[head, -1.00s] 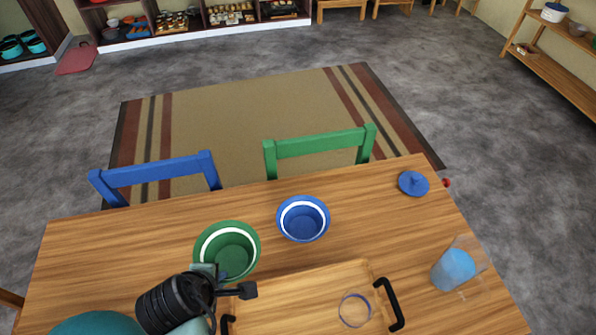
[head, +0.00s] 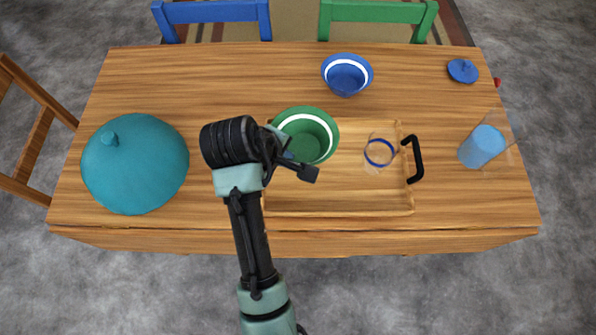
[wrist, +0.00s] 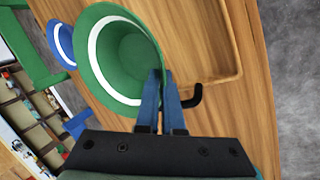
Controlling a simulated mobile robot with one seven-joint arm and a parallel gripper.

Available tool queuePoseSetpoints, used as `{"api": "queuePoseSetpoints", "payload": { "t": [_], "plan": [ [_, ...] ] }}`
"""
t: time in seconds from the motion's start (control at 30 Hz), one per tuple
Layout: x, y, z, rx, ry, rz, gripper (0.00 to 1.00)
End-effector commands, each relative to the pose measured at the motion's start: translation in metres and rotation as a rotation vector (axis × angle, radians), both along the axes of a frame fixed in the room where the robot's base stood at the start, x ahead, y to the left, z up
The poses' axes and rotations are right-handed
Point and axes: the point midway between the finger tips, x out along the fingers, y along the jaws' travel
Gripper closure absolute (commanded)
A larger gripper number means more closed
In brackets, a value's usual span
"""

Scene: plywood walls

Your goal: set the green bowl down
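The green bowl (head: 308,138) with a white band inside appears over the far left corner of the wooden tray (head: 340,203) in the head view. My gripper (head: 293,163) is at the bowl's near left side. In the wrist view the green bowl (wrist: 122,58) fills the upper left, tilted in the picture. The two blue fingers of my gripper (wrist: 162,95) are closed together on its rim. Whether the bowl's base touches anything below is hidden.
A clear glass with a blue rim (head: 380,152) stands on the tray, near its black right handle (head: 413,158). A blue bowl (head: 347,75) stands behind. A teal dome (head: 135,163) is at left; a blue cup (head: 483,146) and blue lid (head: 463,71) are at right.

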Motion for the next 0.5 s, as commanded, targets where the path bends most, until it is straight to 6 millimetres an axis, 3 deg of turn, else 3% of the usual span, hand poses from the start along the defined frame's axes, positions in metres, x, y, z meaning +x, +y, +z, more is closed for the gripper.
{"api": "queuePoseSetpoints", "payload": {
  "t": [0.1,0.37,0.5],
  "plan": [
    [-0.001,0.000,-0.025,0.000,0.004,0.000,1.00],
    [-0.001,0.000,-0.048,0.000,0.001,0.000,1.00],
    [-0.001,0.000,-0.069,0.000,0.003,0.001,1.00]
  ]
}}
